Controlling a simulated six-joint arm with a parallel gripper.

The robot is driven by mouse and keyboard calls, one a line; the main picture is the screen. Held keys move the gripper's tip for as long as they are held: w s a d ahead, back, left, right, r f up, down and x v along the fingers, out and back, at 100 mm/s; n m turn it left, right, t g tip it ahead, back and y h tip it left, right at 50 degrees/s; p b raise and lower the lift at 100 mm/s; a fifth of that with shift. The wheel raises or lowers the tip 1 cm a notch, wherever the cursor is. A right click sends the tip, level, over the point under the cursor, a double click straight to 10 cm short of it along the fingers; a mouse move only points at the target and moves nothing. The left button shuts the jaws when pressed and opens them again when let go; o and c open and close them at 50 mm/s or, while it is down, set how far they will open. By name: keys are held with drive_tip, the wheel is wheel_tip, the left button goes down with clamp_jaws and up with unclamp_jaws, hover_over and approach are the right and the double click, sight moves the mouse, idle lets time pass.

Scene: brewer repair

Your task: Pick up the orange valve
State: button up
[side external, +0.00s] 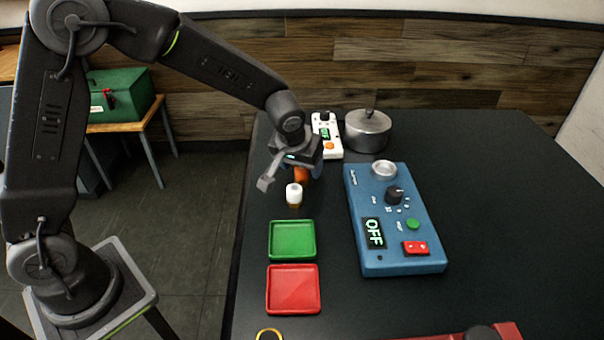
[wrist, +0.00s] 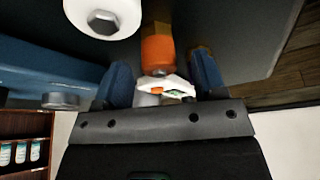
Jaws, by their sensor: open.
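The orange valve (side external: 301,174) stands on the dark table behind a white-capped valve (side external: 294,194), partly hidden by my gripper (side external: 304,165). In the wrist view, the orange valve (wrist: 157,52) shows between the two blue fingers of my gripper (wrist: 161,66). The fingers are apart, with a visible gap on each side of the valve, wider at the left. The white-capped valve (wrist: 102,16) is large at the top of the wrist view, left of the orange one.
A green tray (side external: 293,240) and a red tray (side external: 293,289) lie in front. A blue brewer unit (side external: 365,205) reading OFF stands to the right. A white device (side external: 333,147) and a lidded metal pot (side external: 368,130) stand behind. The table's right side is clear.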

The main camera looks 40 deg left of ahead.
drive_tip(key=shift+w+a+f, duration=0.1)
drive_tip(key=shift+w+f, duration=0.1)
drive_tip(key=shift+f, duration=0.3)
drive_tip(key=c, duration=1.1)
drive_tip(key=shift+o, duration=0.2)
drive_tip(key=shift+r, duration=0.15)
